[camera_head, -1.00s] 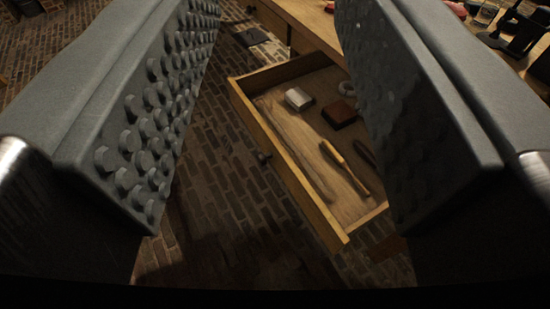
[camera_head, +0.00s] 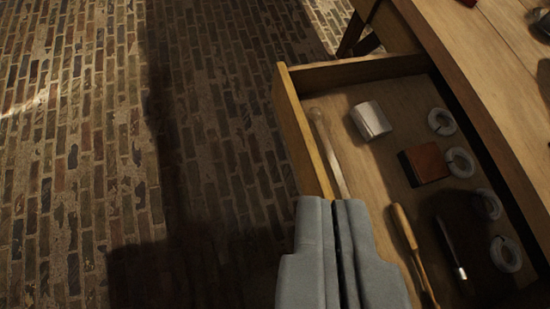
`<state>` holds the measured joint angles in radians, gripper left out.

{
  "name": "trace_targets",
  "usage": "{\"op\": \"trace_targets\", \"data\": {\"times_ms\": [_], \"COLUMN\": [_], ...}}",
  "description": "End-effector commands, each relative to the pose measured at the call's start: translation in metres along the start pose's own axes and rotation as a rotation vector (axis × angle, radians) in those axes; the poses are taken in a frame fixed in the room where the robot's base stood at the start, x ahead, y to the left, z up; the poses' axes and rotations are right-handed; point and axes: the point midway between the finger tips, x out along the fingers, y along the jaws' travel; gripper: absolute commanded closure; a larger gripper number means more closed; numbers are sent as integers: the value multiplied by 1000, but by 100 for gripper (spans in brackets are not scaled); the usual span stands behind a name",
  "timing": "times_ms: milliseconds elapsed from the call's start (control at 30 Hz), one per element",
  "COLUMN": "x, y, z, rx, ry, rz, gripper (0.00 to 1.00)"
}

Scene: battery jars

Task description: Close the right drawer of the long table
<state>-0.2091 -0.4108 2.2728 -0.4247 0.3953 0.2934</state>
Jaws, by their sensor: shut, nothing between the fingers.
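The drawer (camera_head: 305,136) of the long table (camera_head: 470,75) is pulled out, its open top facing me. Its front panel runs along the left, and the lower part of that panel is hidden behind my gripper (camera_head: 333,203). My gripper's two grey fingers are shut together with nothing between them. The fingertips show over the drawer's front panel near the picture's bottom middle. I cannot tell whether they touch it. The drawer's handle is not in view.
The drawer holds a white block (camera_head: 371,120), a reddish-brown box (camera_head: 425,163), several grey rings (camera_head: 460,162), a wooden-handled tool (camera_head: 405,228), a dark-handled tool (camera_head: 449,246) and a pale rod (camera_head: 327,152). The brick floor (camera_head: 130,130) on the left is clear.

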Motion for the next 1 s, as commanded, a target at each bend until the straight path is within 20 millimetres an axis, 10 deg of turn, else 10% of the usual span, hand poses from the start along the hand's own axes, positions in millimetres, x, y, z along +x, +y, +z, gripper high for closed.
{"op": "trace_targets", "data": {"times_ms": [600,1000], "x": [158,190], "y": [-78,-91], "z": [42,54], "rx": [-238,-285], "ry": [-330,-375], "rz": [76,105], "gripper": [100,100]}}
